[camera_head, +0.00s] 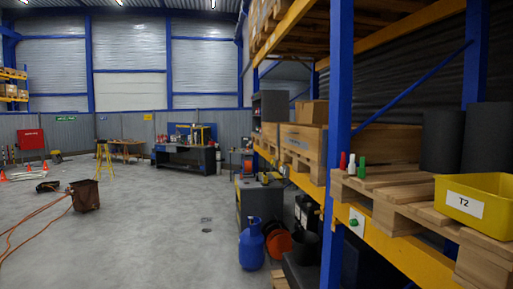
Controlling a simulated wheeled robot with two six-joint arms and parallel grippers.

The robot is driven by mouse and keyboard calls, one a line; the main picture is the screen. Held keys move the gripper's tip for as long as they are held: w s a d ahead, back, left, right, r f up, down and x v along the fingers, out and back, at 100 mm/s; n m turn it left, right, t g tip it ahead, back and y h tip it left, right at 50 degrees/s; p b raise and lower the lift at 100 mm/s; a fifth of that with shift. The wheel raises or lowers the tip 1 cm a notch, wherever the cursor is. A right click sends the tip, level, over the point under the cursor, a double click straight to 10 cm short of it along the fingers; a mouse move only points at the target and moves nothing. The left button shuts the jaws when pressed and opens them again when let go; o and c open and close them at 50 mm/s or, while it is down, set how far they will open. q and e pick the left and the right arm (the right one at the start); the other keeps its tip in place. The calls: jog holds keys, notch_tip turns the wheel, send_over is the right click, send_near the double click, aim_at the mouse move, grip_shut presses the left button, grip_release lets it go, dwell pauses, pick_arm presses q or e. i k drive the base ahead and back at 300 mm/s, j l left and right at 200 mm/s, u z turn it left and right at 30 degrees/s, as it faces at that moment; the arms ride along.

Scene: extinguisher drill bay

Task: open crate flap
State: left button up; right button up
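No crate flap can be made out for certain. A wooden crate (304,139) stands on a pallet on the rack shelf right of centre; I cannot tell whether it has a flap. A dark brown open-topped container (86,196) stands on the floor at the left, too small to show a flap clearly. Neither of my grippers shows in the head view.
The blue-and-orange rack (338,120) fills the right side. Its near pallet (400,187) bears a yellow bin (482,197) marked T2 and small red, white and green bottles. A blue gas cylinder (251,246) stands below. Orange hoses (35,216) cross the left floor; the middle floor is clear.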

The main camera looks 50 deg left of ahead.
aim_at(306, 141)
jog(key=u, duration=1.25)
